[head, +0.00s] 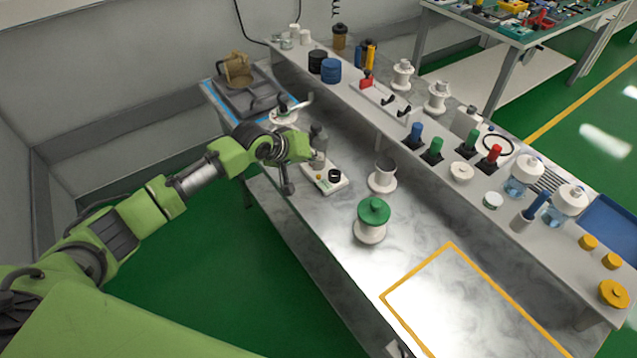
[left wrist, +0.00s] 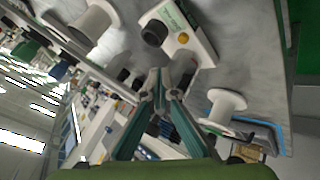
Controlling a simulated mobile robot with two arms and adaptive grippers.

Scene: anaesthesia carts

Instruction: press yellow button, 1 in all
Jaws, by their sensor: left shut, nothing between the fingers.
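The yellow button (head: 320,178) is a small round cap on a white box (head: 341,187) that lies on the lower marbled bench. A larger black knob (head: 335,175) sits beside it on the box. The button also shows in the left wrist view (left wrist: 183,38), on the box near the top. My left gripper (head: 318,161) is shut and empty, close above the far end of the box. In the left wrist view its fingers (left wrist: 170,78) point toward the box, with the tips apart from the button in the picture. I cannot tell the exact height gap. My right gripper is not in view.
A white spool (head: 382,182) and a green-topped spool (head: 370,232) stand right of the box. A spool and a grey tray (head: 240,100) are at the bench's far left end. The raised shelf behind holds bottles and coloured knobs. The yellow-outlined area (head: 450,300) is clear.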

